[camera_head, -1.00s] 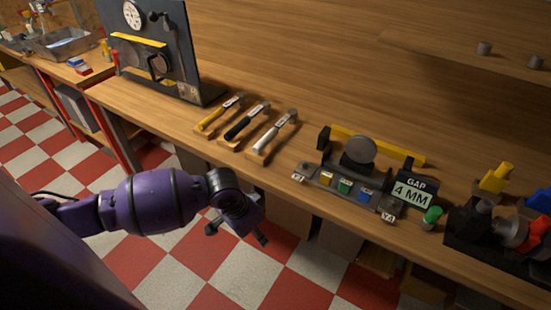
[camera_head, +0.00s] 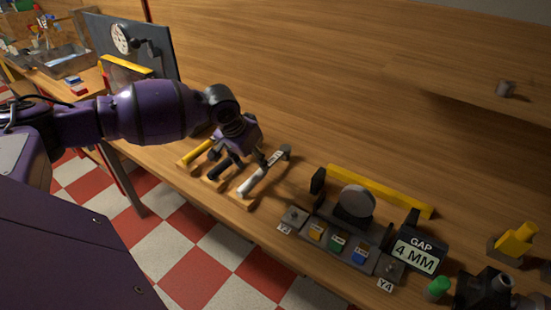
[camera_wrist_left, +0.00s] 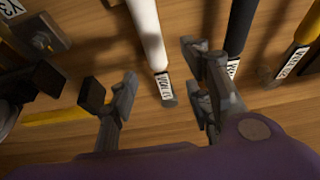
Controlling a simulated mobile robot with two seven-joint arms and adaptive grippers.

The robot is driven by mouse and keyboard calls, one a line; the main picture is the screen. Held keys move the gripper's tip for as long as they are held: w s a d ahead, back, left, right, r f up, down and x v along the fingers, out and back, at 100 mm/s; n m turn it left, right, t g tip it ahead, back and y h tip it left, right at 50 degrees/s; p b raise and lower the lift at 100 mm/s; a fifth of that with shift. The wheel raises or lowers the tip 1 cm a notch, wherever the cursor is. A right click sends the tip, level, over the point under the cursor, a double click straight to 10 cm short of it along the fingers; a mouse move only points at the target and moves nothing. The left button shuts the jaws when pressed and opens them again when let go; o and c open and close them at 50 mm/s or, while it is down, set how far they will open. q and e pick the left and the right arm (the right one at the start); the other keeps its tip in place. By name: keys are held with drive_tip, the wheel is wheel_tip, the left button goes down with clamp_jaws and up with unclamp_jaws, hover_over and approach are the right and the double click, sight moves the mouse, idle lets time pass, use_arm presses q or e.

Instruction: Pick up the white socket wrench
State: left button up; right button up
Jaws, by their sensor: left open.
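The white socket wrench (camera_head: 251,182) lies on the bench, rightmost of three wrenches in the head view, with its grey head toward the back. My left gripper (camera_head: 244,160) is over the wrenches and partly covers the black one. In the left wrist view the white wrench (camera_wrist_left: 148,35) lies between the two spread fingers of my left gripper (camera_wrist_left: 162,90), with its labelled end beyond the handle. The gripper is open and empty. I cannot tell its exact height above the wrench. My right gripper is in neither view.
A black wrench (camera_head: 217,170) and a yellow wrench (camera_head: 195,153) lie just left of the white one. To the right stand a fixture with coloured blocks (camera_head: 338,243) and a "GAP 4 MM" sign (camera_head: 418,254). The bench behind the wrenches is mostly clear.

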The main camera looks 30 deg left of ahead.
sight(259, 172)
use_arm(q)
drive_tip(key=shift+w+d+f, duration=0.1)
drive_tip(key=shift+w+f, duration=0.6)
drive_tip(key=shift+f, duration=0.1)
drive_tip(key=shift+s+f, duration=0.2)
drive_tip(key=shift+f, duration=0.35)
drive_tip(key=shift+d+f, duration=0.1)
drive_tip(key=shift+f, duration=0.15)
drive_tip(key=x, duration=0.4)
drive_tip(key=shift+s+d+f, duration=0.1)
drive_tip(key=shift+s, duration=0.15)
drive_tip(key=shift+w+f, duration=0.15)
drive_tip(key=shift+f, duration=0.1)
drive_tip(key=c, duration=1.1)
drive_tip(key=shift+r, duration=0.1)
clamp_jaws()
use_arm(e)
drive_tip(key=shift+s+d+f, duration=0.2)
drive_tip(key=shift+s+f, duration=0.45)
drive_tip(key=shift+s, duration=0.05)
